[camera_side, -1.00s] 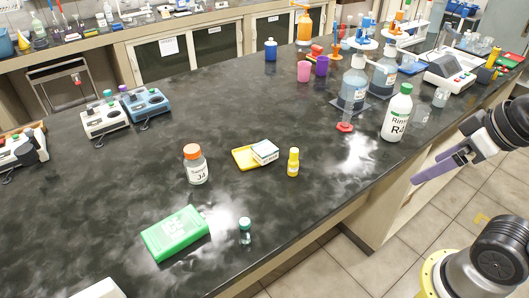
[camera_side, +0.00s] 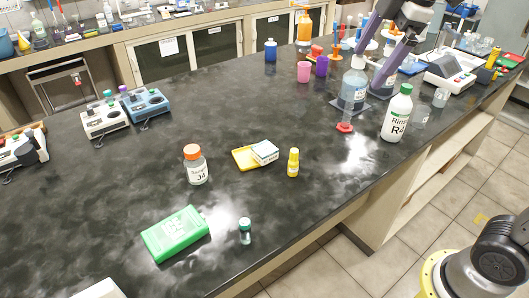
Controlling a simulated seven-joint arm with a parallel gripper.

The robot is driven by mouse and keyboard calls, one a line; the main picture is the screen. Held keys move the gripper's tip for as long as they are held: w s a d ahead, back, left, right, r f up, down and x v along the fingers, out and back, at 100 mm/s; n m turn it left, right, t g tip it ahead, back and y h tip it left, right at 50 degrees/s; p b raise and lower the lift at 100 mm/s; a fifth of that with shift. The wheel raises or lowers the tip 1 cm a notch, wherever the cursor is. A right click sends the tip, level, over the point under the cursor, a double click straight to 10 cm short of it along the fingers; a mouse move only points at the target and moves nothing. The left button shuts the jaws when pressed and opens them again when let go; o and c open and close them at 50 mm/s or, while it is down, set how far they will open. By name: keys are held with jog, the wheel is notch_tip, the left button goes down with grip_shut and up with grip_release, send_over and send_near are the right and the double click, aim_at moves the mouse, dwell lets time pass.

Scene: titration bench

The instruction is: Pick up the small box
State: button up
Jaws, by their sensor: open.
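The small white box (camera_side: 265,151) with dark print lies tilted in the picture at the right side of a shallow yellow tray (camera_side: 243,159), near the middle of the bench. It overlaps the tray's right part. My gripper (camera_side: 370,67) is at the upper right, with two purple fingers spread apart and pointing down and to the left. It is open, with nothing visibly held. It is well to the right of the box and above it in the picture. The fingers cover parts of the blue-liquid bottles; I cannot tell whether they touch them.
A small yellow bottle (camera_side: 293,162) stands just right of the box, and an orange-capped jar (camera_side: 195,165) stands left of the tray. A green case (camera_side: 175,234) and a small vial (camera_side: 245,231) are nearer the front. A white rinse bottle (camera_side: 397,114) stands to the right.

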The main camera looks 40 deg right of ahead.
jog(key=w+a+f+n+g, duration=0.1)
jog(key=w+a+f+n, duration=0.15)
jog(key=w, duration=0.85)
jog(key=n+g, duration=0.3)
send_over(265, 148)
notch_tip(265, 148, down, 14)
jog(key=f, duration=0.9)
jog(key=shift+s+a+f, duration=0.15)
jog(key=shift+s+f, duration=0.05)
jog(key=shift+f, duration=0.05)
jog(key=shift+w+f, duration=0.15)
jog(key=shift+f, duration=1.5)
jog(key=shift+w+f, duration=0.15)
jog(key=shift+f, duration=1.45)
jog(key=shift+c, duration=0.3)
jog(key=c, duration=1.3)
